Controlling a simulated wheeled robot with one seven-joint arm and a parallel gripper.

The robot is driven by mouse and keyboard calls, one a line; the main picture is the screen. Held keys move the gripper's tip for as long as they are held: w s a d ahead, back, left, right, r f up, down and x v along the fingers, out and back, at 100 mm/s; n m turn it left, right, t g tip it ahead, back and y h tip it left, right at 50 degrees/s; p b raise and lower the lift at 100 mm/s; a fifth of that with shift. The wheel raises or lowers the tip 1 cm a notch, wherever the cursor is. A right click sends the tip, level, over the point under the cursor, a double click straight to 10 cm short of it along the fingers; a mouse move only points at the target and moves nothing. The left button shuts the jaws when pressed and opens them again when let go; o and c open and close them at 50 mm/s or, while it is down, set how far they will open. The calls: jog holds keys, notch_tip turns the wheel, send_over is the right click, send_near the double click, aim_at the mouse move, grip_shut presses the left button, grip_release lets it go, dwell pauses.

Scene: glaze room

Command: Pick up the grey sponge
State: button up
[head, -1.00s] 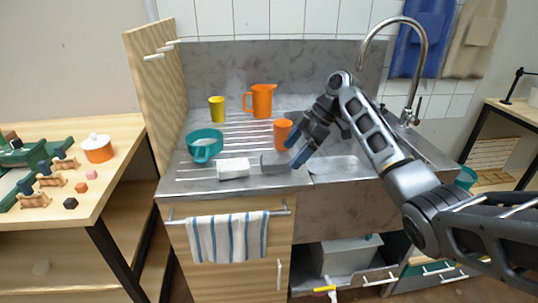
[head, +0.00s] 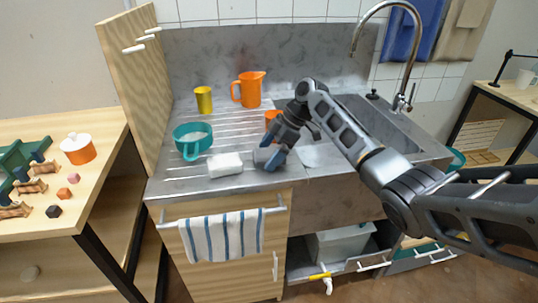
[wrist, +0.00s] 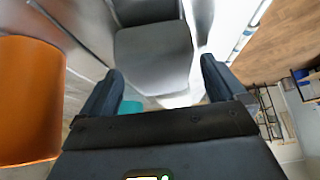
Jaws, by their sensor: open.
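The grey sponge (head: 264,158) lies on the metal draining board near its front edge, partly hidden by my gripper (head: 273,155) in the head view. In the wrist view the sponge (wrist: 153,55) is a grey block ahead of and between my fingertips (wrist: 162,78). My gripper is open, low over the board at the sponge. Whether the fingers touch it I cannot tell.
A white block (head: 225,164) lies just left of the sponge. A teal cup (head: 190,142), yellow cup (head: 204,100) and orange jug (head: 249,90) stand behind. An orange cup (head: 272,118), close beside my gripper in the wrist view (wrist: 30,100), is partly hidden. The sink is at right.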

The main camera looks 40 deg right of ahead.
jog(key=shift+f, duration=0.1)
jog(key=c, duration=1)
jog(key=shift+c, duration=0.2)
